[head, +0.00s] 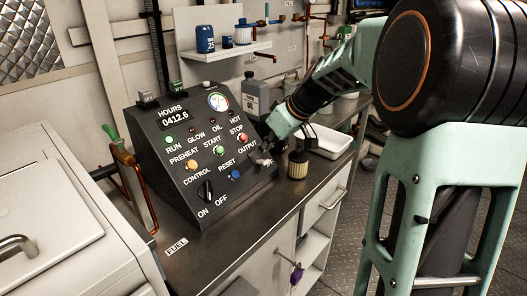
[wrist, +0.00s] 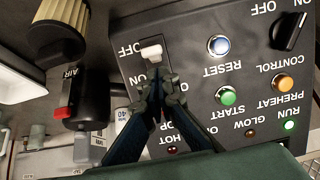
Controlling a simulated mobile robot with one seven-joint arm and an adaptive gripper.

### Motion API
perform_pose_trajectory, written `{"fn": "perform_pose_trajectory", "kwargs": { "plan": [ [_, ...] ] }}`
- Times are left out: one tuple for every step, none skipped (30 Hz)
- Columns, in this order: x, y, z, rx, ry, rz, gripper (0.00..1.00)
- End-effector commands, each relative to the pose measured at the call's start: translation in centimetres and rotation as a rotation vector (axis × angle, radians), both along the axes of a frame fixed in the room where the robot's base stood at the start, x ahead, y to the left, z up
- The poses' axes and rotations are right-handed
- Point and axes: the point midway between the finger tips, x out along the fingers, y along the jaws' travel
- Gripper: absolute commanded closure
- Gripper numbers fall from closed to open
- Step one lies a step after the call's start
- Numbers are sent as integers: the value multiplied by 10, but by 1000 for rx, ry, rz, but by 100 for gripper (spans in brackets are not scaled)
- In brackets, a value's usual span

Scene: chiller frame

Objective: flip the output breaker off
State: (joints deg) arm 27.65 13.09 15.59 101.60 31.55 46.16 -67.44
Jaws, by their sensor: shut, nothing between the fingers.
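The output breaker is at the right end of the black control panel (head: 200,190). In the wrist view its white toggle (wrist: 151,52) sits at the OFF-label end of its slot, with the ON label nearer my fingers. In the head view the breaker (head: 262,162) is partly hidden by my gripper (head: 266,147). In the wrist view my gripper (wrist: 158,82) is shut and empty, its fingertips over the ON end of the slot, close to the toggle. I cannot tell whether they touch it.
A reset button (wrist: 218,45) and a start button (wrist: 227,96) are close to the breaker. A filter (head: 298,163) stands on the counter just right of the panel, with a grey bottle (head: 254,95) behind. A white tray (head: 328,142) lies farther right. The counter front is clear.

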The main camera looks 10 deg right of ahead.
Motion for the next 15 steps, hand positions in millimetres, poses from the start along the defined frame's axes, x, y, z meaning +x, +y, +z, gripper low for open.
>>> {"fn": "perform_pose_trajectory", "kwargs": {
  "plan": [
    [-1,-1,-1,0,0,-1,100],
    [-2,-2,-1,0,0,-1,100],
    [-3,-3,-1,-1,1,-1,100],
    [-4,-4,-1,-1,1,-1,100],
    [-6,-5,-2,0,1,-2,100],
    [-7,-6,-1,0,1,-2,100],
    [-9,-7,-1,-1,1,-1,100],
    [-10,-8,-1,-1,0,-2,100],
    [-11,-9,-1,-1,0,-2,100],
    [-11,-9,-1,-1,0,-2,100],
    [-12,-9,0,-1,0,-2,100],
    [-12,-10,0,-1,1,-1,100],
    [-12,-10,0,-1,1,-1,100],
    [-12,-9,0,-1,1,-1,100],
    [-12,-9,0,0,1,-1,100]
  ]
}}
